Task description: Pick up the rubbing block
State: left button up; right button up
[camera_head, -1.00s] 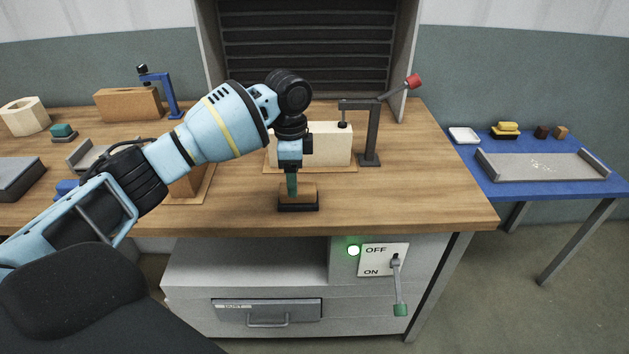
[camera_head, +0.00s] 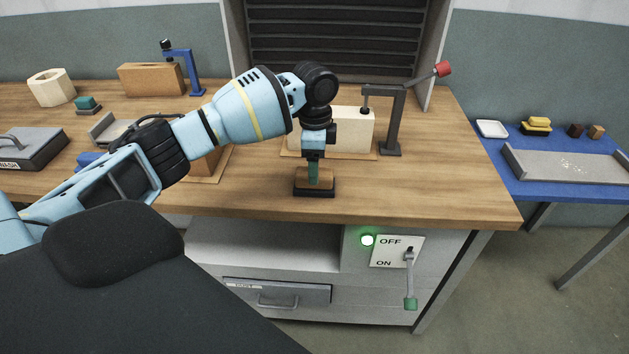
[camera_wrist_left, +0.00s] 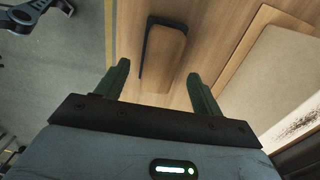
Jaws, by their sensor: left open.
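The rubbing block (camera_head: 322,188), a brown wooden block on a black base, sits near the front edge of the workbench (camera_head: 430,190). My left gripper (camera_head: 313,180) points down directly over it, fingers low against the block in the head view and partly covering it. In the left wrist view the block (camera_wrist_left: 164,58) lies between the two spread dark green fingers of the open left gripper (camera_wrist_left: 158,72), with space on both sides. I cannot tell whether a finger touches it. My right gripper is not in view.
Behind the block stand a pale board (camera_head: 355,130) and a dark clamp (camera_head: 394,125) with a red knob. A switch panel (camera_head: 397,252) is on the cabinet below. A blue table (camera_head: 500,180) with a grey tray is at the right. The bench right of the block is clear.

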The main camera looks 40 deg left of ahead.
aim_at(325, 188)
pick_arm(q)
notch_tip(325, 188, down, 4)
jog(key=shift+r, duration=0.1)
jog(key=shift+c, duration=0.5)
jog(key=c, duration=1.1)
jog(key=shift+c, duration=0.2)
